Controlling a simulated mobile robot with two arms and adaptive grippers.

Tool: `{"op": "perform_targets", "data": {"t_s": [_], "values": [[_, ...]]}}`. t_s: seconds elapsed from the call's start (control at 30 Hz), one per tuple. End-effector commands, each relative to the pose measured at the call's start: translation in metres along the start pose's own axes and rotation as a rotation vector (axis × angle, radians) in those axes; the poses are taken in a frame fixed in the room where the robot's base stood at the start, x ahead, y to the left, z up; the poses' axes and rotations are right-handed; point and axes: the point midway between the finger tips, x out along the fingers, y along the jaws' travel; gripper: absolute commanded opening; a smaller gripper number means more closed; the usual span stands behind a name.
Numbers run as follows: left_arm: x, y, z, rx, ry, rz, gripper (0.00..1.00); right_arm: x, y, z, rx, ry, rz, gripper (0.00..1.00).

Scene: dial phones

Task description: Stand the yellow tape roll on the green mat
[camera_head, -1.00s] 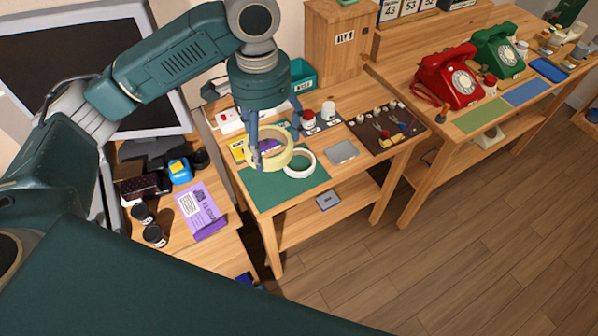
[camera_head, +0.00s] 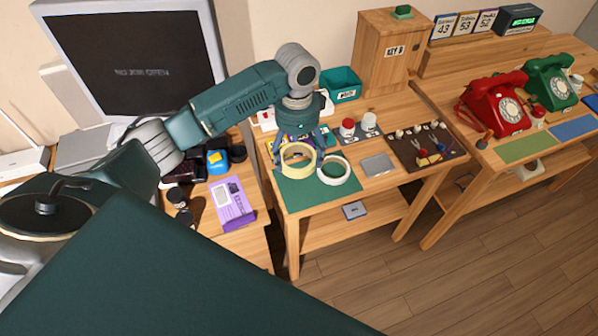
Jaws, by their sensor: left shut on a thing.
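The pale yellow tape roll (camera_head: 297,169) is at the back of the green mat (camera_head: 303,198) on the middle table. My left gripper (camera_head: 299,145) points down and is shut on the roll, with fingers at its sides. The roll's hole faces me. I cannot tell whether the roll touches the mat or hangs just above it. A white tape roll (camera_head: 334,183) lies just right of it, partly on the mat's right side. My right gripper is not in view.
A grey plate (camera_head: 377,165) and a dark tool mat (camera_head: 423,160) lie to the right. Red-lidded and white-lidded jars (camera_head: 348,128) stand behind. A purple box (camera_head: 230,205) is on the left table. The green mat's front is clear.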

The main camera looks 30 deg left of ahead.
Motion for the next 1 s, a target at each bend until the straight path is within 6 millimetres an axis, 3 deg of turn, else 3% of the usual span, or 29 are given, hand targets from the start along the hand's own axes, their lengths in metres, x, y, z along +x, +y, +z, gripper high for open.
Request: {"op": "perform_targets", "data": {"t_s": [0.13, 0.6, 1.0], "values": [[0.031, 0.001, 0.000, 0.000, -0.002, 0.003, 0.47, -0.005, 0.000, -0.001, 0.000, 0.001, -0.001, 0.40], [0.086, 0.000, 0.000, -0.001, 0.001, 0.000, 0.47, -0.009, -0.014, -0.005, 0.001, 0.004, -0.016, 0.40], [0.093, 0.000, 0.000, 0.000, 0.001, -0.001, 0.47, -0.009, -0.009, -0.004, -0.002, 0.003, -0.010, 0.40]]}}
